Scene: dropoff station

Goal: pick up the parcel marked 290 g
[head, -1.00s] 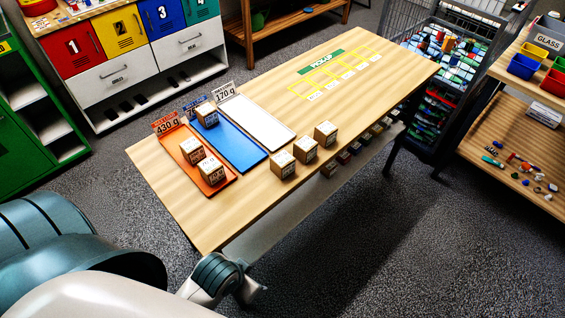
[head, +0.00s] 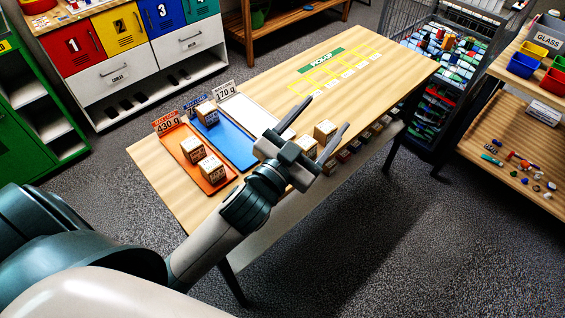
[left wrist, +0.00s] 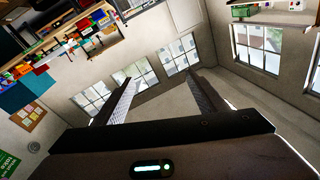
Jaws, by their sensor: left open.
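A row of loose brown parcels stands along the table's front edge. In the head view one parcel (head: 325,131) shows between the fingers of my left gripper (head: 328,113); the others in the row are mostly hidden behind the gripper. My left gripper is open and empty, appearing above the row, fingers pointing up and right. Two parcels, a rear one (head: 192,150) and a front one (head: 211,169), sit on the orange tray (head: 223,186). Another parcel (head: 208,114) sits on the blue tray (head: 228,146). I cannot read which parcel is marked 290 g. My right gripper is out of view.
The white tray (head: 255,118) is empty, with a 170 g sign (head: 224,92) behind it. A 430 g sign (head: 168,125) stands behind the orange tray. The yellow-outlined pickup area (head: 335,73) is clear. The left wrist view shows walls and windows (left wrist: 93,95), no parcels.

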